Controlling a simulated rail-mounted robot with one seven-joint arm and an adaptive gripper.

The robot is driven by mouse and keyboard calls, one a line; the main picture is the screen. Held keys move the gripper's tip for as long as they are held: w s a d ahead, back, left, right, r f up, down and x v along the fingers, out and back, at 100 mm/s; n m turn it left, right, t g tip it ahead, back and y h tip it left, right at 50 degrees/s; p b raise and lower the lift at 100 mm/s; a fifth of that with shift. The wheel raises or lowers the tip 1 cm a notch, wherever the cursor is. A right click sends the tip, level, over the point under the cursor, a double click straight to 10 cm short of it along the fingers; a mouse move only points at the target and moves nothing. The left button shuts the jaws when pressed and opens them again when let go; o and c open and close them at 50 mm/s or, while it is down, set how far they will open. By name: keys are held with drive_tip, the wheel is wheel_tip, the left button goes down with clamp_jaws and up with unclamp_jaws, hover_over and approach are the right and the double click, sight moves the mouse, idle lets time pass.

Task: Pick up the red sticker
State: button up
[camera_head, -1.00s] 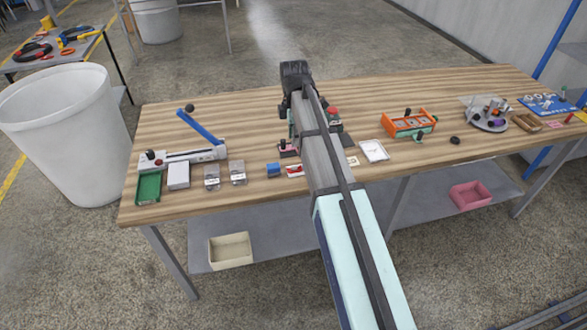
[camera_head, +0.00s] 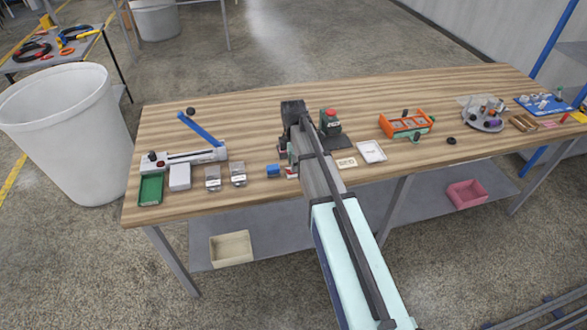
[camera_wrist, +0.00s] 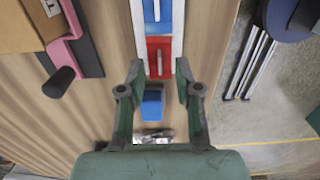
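The red sticker (camera_wrist: 159,57) lies on a white strip (camera_wrist: 140,15) in the wrist view, with a pale bar mark down its middle. A blue sticker (camera_wrist: 157,10) is beyond it on the same strip. My gripper (camera_wrist: 159,68) is open, with one fingertip to each side of the red sticker's near part. Nothing is held between the fingers. Whether the fingertips touch the strip cannot be told. In the head view only a red and white sliver (camera_head: 291,173) shows, beside my arm, which hides the rest.
A blue block (camera_wrist: 152,105) lies on the table just nearer than the sticker; it also shows in the head view (camera_head: 273,171). A pink and black fixture (camera_wrist: 82,45) stands left. The table edge is close at right.

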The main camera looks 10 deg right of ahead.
drive_tip(key=shift+f, duration=0.85)
clamp_jaws()
drive_tip(key=shift+r, duration=0.2)
